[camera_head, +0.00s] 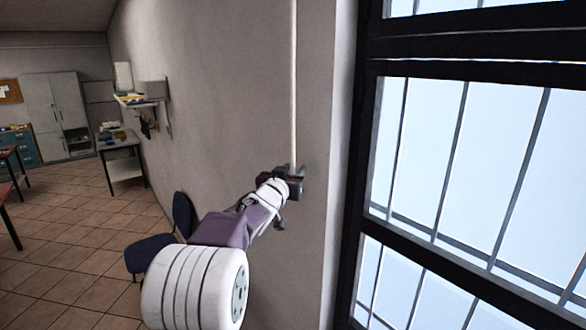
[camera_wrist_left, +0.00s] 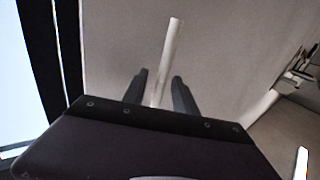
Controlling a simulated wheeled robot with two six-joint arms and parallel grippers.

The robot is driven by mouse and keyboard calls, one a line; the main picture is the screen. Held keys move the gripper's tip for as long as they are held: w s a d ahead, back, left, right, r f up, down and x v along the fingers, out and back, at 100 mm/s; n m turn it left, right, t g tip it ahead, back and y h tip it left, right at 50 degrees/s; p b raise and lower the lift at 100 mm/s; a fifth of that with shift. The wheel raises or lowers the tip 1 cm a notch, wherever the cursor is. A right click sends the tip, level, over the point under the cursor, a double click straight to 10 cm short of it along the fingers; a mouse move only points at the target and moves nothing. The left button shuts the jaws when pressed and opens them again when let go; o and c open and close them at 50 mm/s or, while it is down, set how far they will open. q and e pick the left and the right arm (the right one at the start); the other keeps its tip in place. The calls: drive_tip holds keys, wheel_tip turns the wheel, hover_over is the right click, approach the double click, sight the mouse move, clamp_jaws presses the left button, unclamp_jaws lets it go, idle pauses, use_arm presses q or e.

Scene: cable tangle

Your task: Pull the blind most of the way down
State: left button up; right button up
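The pale pull cord (camera_head: 294,85) of the blind hangs straight down along the wall, left of the window. My left gripper (camera_head: 293,173) is at the cord's lower part, and the cord below it is hidden in the head view. In the left wrist view the cord (camera_wrist_left: 171,48) passes between the two fingers (camera_wrist_left: 161,82) and its free end shows beyond them. The fingers stand apart, with a narrow gap beside the cord. The blind itself is not visible; the window (camera_head: 460,150) shows bare panes. My right gripper is not in view.
The dark window frame (camera_head: 354,150) stands close to the right of my gripper. A dark blue chair (camera_head: 181,215) is by the wall, behind my arm. A wall shelf (camera_head: 140,99), a small table (camera_head: 122,142) and a grey cabinet (camera_head: 43,100) are farther back. Tiled floor is open at left.

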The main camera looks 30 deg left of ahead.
use_arm(q)
drive_tip(key=shift+s+d+r, duration=0.1)
drive_tip(key=shift+s+d, duration=0.1)
drive_tip(key=shift+s, duration=0.05)
drive_tip(key=shift+w+a, duration=0.1)
drive_tip(key=shift+a, duration=0.1)
clamp_jaws()
idle(1.0)
